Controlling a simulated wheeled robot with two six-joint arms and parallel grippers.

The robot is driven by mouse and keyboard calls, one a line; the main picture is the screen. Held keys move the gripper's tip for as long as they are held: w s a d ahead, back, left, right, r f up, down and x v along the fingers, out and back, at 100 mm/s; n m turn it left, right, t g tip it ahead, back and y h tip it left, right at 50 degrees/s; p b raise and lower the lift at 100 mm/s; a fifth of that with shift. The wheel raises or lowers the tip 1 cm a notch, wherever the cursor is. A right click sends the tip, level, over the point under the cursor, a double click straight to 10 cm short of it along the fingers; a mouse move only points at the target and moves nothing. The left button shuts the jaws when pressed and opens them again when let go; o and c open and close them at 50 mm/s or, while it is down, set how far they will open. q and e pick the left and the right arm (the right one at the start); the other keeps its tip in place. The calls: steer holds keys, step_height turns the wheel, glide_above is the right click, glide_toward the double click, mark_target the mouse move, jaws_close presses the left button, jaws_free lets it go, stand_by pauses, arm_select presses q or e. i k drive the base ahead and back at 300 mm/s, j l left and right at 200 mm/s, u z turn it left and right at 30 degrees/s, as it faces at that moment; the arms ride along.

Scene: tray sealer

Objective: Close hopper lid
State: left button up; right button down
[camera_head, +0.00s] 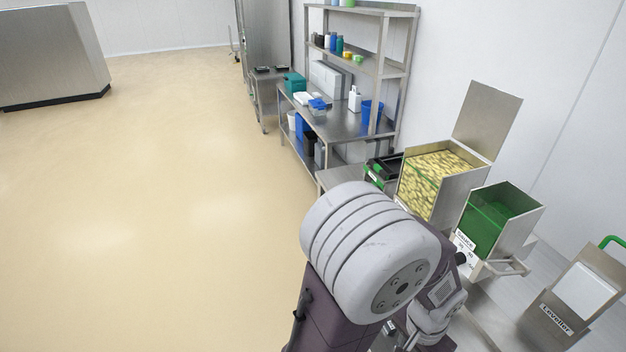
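A steel hopper (457,196) stands on the right side of the head view, filled with many yellow pieces. Its flat grey lid (487,120) is open and stands up, leaning back at the hopper's rear edge near the wall. I see no gripper fingers in this view. A large part of my own body and some arm links fill the lower middle and hide what is in front of the hopper's base.
A green-lined steel bin (520,228) stands right of the hopper. A sloped unit labelled "Leveller" (575,300) is at the lower right. A steel table (352,124) with shelves stands behind. Open beige floor (150,200) fills the left.

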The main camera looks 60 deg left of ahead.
mark_target(488, 115)
steer(key=u, duration=1.15)
